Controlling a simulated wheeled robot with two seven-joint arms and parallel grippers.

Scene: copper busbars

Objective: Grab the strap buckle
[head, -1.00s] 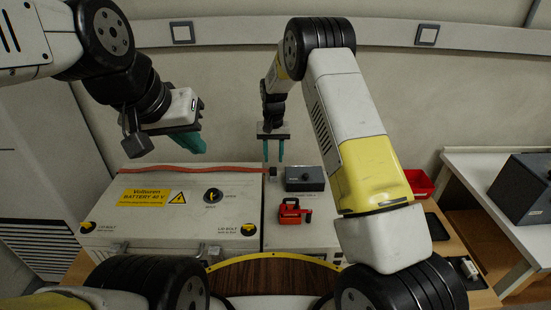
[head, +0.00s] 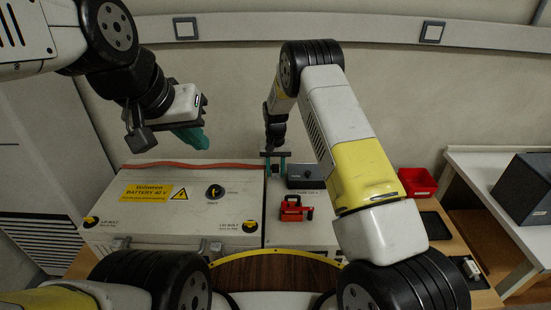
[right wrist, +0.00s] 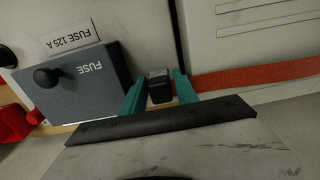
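The strap buckle (right wrist: 160,88) is a small dark block at the end of the red strap (right wrist: 255,79). In the right wrist view it sits between the two teal fingers of my right gripper (right wrist: 159,92). The fingers are apart, one on each side of the buckle, with narrow gaps showing. In the head view my right gripper (head: 275,166) is down at the strap's right end, where the buckle is hard to make out. The red strap (head: 195,165) runs along the back of the battery box. My left gripper (head: 190,137) hangs above the box's back, seen side-on, so its opening is unclear.
The grey fuse box (head: 305,177) stands close to the right of my right gripper. A red device (head: 295,209) lies in front of it. The battery box (head: 165,225) fills the left. A red bin (head: 418,182) stands further right.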

